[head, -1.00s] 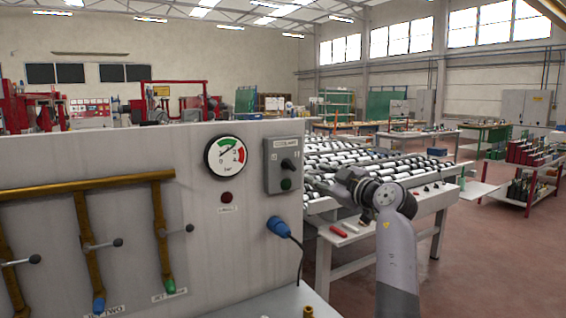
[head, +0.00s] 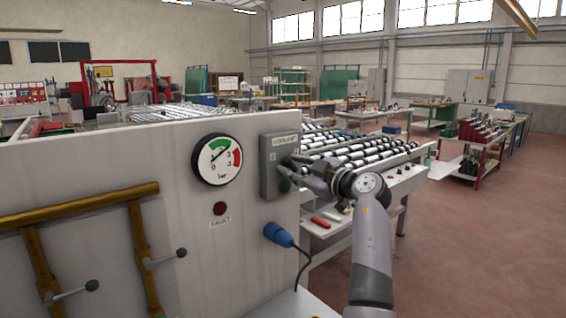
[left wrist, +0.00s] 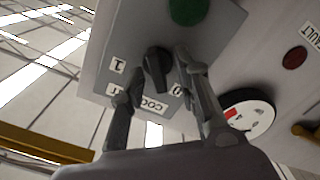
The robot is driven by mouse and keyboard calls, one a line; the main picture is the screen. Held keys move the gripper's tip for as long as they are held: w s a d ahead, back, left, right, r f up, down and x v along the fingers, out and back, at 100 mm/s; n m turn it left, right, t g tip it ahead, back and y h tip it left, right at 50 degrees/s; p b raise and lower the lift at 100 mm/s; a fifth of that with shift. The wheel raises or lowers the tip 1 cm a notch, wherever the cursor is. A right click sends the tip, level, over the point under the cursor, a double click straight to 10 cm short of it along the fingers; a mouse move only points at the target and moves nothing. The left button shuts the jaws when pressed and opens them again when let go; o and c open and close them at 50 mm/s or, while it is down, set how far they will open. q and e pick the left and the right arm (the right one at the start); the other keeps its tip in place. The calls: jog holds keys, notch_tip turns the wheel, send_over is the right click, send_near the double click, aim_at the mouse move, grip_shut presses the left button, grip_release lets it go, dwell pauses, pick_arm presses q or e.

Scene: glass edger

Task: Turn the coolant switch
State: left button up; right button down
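The coolant switch is a grey box (head: 268,172) with a COOLANT label on the right part of the machine panel. Its black knob (left wrist: 156,70) shows in the left wrist view, between the 0 and 1 marks, with a green round button (left wrist: 187,9) on the same box. My left gripper (left wrist: 158,78) is open, with one finger on each side of the knob. A gap seems to show beside the knob; contact is unclear. In the head view my left gripper (head: 297,168) is at the front of the box and covers most of the knob. My right gripper is not in view.
A pressure gauge (head: 217,159) and a red fault lamp (head: 219,208) are left of the box. A blue plug (head: 278,234) with a cable sits below it. Brass pipes (head: 80,207) with levers stick out at left. A roller table (head: 360,160) stands behind my arm.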

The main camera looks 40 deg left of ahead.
pick_arm(q)
jog(key=shift+d+r, duration=0.1)
jog(key=shift+d, duration=0.1)
jog(key=shift+a, duration=0.1)
grip_shut()
dwell(0.4)
